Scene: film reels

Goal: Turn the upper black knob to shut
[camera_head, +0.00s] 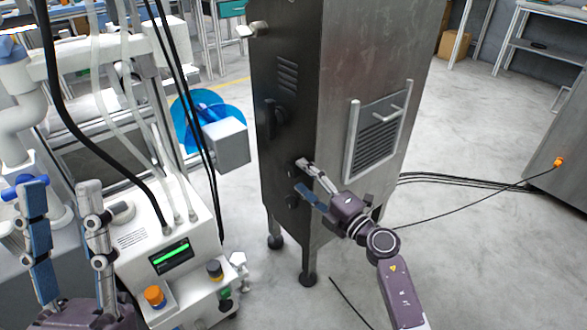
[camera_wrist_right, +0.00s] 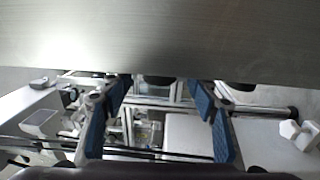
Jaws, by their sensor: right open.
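A tall dark metal cabinet (camera_head: 330,60) stands in the middle of the head view. The upper black knob (camera_head: 292,170) is on its dark left face, partly hidden by my right gripper. A lower black knob (camera_head: 291,202) sits below it. My right gripper (camera_head: 300,176) is open at the upper knob, one finger above and one below. In the right wrist view, a dark knob (camera_wrist_right: 158,82) shows between the open blue-padded fingers (camera_wrist_right: 158,92), with another knob (camera_wrist_right: 240,86) to the right. Contact cannot be told. My left gripper (camera_head: 62,188) is open and empty at the lower left.
A black handle (camera_head: 274,116) is higher on the same face. A vented panel with a bar (camera_head: 378,130) is on the right face. A white machine (camera_head: 150,235) with hoses and a green display stands at left. Cables (camera_head: 450,180) cross the floor at right.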

